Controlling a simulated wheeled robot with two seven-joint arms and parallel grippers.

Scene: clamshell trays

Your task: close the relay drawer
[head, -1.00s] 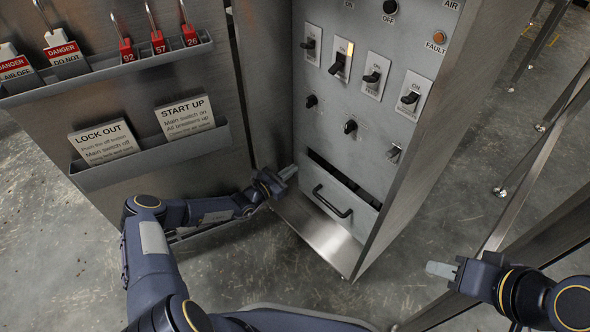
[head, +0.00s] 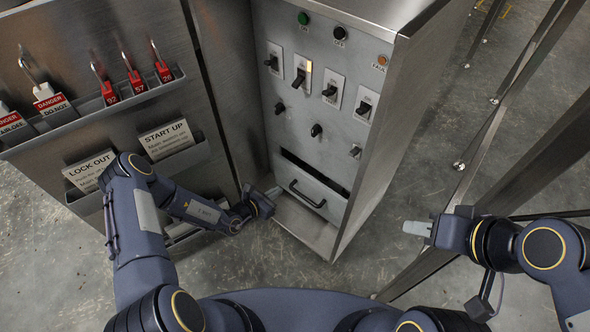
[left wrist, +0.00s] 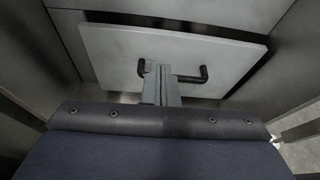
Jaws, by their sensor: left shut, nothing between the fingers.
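The relay drawer (head: 310,196) sits low in the grey cabinet, with a black bar handle (head: 307,195) on its front. A dark gap (head: 318,172) shows above the drawer front, so it stands partly out. My left gripper (head: 273,193) is shut and empty, just left of the handle. In the left wrist view the shut fingers (left wrist: 160,84) point at the drawer front (left wrist: 205,62) and overlap the handle (left wrist: 190,78); I cannot tell whether they touch it. My right gripper (head: 416,228) is away to the right of the cabinet, its fingers looking together; its opening is unclear.
An open cabinet door (head: 100,40) with padlocks and card pockets stands at left, close to my left arm. Switches (head: 330,92) line the panel above the drawer. A steel ledge (head: 303,226) lies below it. Metal frame legs (head: 480,150) stand at right.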

